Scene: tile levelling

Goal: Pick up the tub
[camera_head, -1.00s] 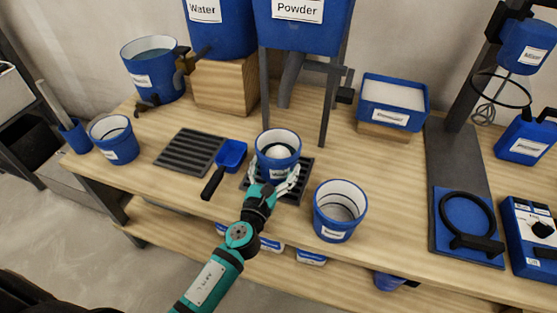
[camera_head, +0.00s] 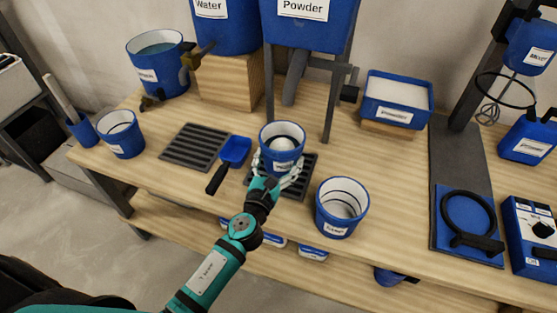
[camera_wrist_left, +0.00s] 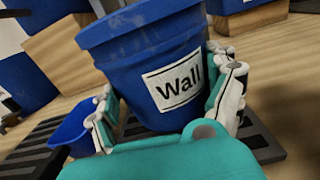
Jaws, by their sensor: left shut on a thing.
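The blue tub (camera_head: 283,146) labelled "Wall" stands upright on or just above a dark slatted grate under the powder hopper, with white powder inside. In the left wrist view the tub (camera_wrist_left: 150,66) fills the middle, its label facing me. My left gripper (camera_head: 277,180) is shut on the tub, one finger on each side. In the left wrist view my gripper (camera_wrist_left: 168,112) shows both white fingers against the tub's sides. I cannot tell whether the tub's base touches the grate. My right gripper is not in view.
The powder hopper (camera_head: 310,22) and its legs stand close behind the tub. A blue scoop (camera_head: 235,152) lies left of it, and another tub (camera_head: 341,208) stands at right. A second grate (camera_head: 194,147) lies farther left. The table's front edge is near.

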